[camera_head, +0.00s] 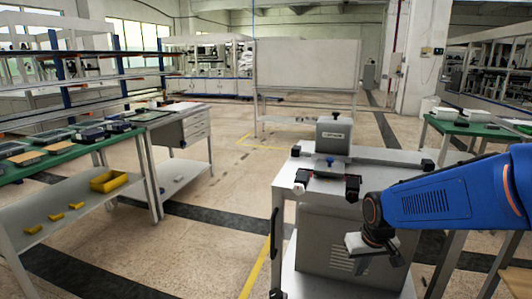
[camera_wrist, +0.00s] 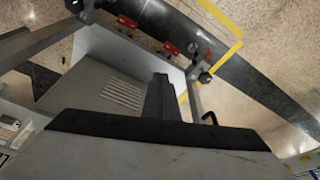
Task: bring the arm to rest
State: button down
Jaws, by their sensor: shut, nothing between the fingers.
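My arm (camera_head: 440,198) reaches in from the right in the head view, with a blue link ending in a dark wrist. My gripper (camera_head: 356,243) hangs below that wrist, in front of the grey machine cabinet (camera_head: 325,245). In the wrist view my gripper (camera_wrist: 161,85) shows as dark fingers together in the middle, with nothing between them. The gripper is shut and empty. Whether it touches the cabinet cannot be told from these views.
The machine's upper unit (camera_head: 333,135) and flat top carry small clamps. A green-topped bench (camera_head: 75,150) with trays and a yellow bin (camera_head: 109,180) stands left. Another green table (camera_head: 475,130) stands right. A white board (camera_head: 308,65) stands behind. Open floor lies between bench and machine.

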jog(key=s+d+r+t, duration=0.1)
jog(key=s+r, duration=0.3)
jog(key=s, duration=0.6)
jog(key=s+d+r+m, duration=0.1)
jog(key=s+r, duration=0.4)
jog(key=s, duration=0.5)
jog(key=shift+t, duration=0.4)
